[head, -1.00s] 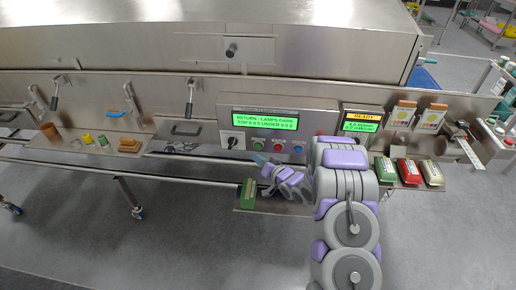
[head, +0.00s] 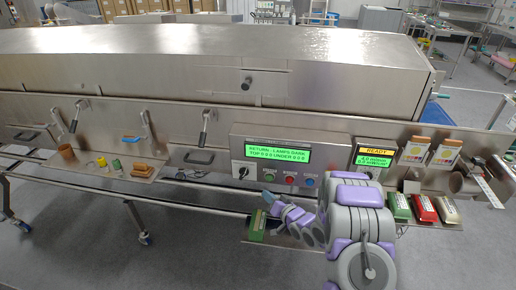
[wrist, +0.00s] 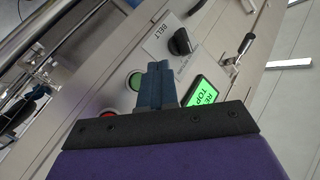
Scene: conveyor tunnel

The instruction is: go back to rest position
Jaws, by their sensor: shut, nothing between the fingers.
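My gripper (head: 267,198) is in front of the control panel (head: 240,158), a little below its row of buttons, over the small shelf. In the wrist view my gripper's blue fingers (wrist: 155,84) are together with nothing between them. Past the fingers are a green button (wrist: 134,81), a black knob (wrist: 181,41) labelled BELT and the green display (wrist: 203,95). Whether the fingers touch anything is hard to tell; they appear apart from the panel. My arm hides part of the panel's right end in the head view.
A green box (head: 257,228) stands on the small shelf by my gripper. Green (head: 398,207), red (head: 424,208) and cream (head: 447,210) boxes sit on a right ledge. A left shelf (head: 118,167) holds small items. The floor in front is clear.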

